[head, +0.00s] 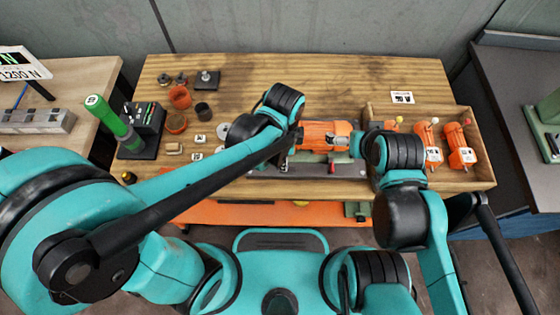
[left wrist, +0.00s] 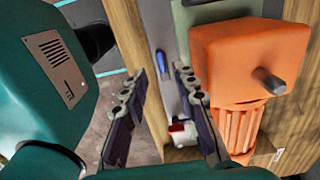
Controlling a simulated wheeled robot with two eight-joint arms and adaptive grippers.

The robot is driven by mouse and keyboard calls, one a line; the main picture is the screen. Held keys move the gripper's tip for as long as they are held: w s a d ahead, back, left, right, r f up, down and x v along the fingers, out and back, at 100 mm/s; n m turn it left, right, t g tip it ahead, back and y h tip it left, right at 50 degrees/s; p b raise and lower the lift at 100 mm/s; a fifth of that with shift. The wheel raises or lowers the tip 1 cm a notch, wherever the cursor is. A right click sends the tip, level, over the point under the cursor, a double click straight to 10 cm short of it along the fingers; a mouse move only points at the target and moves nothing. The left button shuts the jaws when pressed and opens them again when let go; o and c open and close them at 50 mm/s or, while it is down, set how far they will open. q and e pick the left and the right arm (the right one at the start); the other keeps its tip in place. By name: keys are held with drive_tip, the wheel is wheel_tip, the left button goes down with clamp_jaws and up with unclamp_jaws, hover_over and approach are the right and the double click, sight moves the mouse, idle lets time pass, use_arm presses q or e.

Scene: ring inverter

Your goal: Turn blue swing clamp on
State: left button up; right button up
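The blue handle of the swing clamp (left wrist: 162,64) shows in the left wrist view as a short bar on a grey metal strip. I cannot make it out in the head view. My left gripper (left wrist: 160,78) is open, its two dark fingers apart, with the blue handle seen between and beyond the fingertips. No contact with it shows. An orange motor (head: 325,133) lies on the fixture in the middle of the table and is close beside my left fingers. My right gripper (head: 357,143) is by the motor's right end, mostly hidden by its wrist.
A wooden tray (head: 480,183) with several orange motors stands on the right. Orange cups (head: 180,97), small parts and a green-handled tool (head: 106,115) in a dark stand occupy the left.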

use_arm(q)
wheel_tip(320, 180, down, 3)
drive_tip(key=shift+w+f+b, duration=0.1)
drive_tip(key=shift+w+b, duration=0.05)
drive_tip(key=shift+b, duration=0.4)
drive_tip(key=shift+f, duration=0.6)
clamp_jaws()
